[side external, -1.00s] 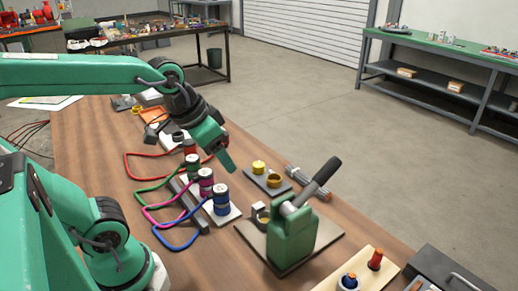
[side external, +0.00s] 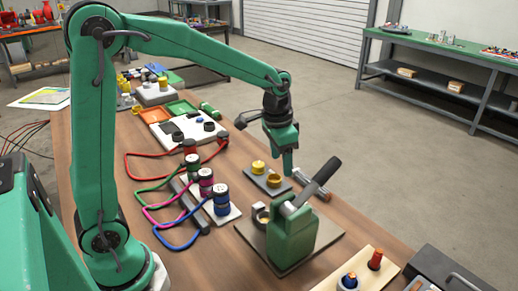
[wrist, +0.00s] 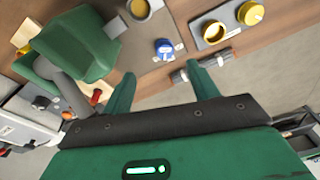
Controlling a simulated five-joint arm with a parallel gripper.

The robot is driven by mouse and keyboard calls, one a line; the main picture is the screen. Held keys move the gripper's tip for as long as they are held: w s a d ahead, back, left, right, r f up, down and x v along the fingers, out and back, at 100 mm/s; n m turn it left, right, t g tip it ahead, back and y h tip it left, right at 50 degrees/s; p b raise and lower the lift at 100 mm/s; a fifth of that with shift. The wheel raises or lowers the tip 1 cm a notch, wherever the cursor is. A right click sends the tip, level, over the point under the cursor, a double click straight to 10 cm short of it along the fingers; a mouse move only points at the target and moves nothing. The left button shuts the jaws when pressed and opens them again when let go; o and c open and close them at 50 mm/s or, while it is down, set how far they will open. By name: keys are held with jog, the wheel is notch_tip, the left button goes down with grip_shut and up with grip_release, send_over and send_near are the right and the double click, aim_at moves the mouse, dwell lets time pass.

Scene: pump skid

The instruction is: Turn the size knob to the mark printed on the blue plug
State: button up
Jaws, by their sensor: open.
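I cannot read any mark. No knob is clearly identifiable as the size knob.
The press has a raised dark handle (side external: 327,171). Yellow parts sit on a grey plate (side external: 267,187). A white panel (side external: 180,132) with dark round pieces is further back. A wooden board (side external: 345,266) with blue and orange pieces is at the front. Cables lie left of the rack.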

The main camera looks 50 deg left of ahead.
jog(key=shift+m+g, duration=0.6)
jog(key=shift+g, duration=0.1)
jog(key=w+f, duration=0.3)
jog(key=f, duration=0.2)
jog(key=w+f, duration=0.2)
jog(key=f, duration=0.1)
jog(key=shift+w+d, duration=0.25)
jog(key=shift+w, duration=0.1)
jog(key=shift+f, duration=0.1)
jog(key=shift+f, duration=3.85)
jog(key=c, duration=1)
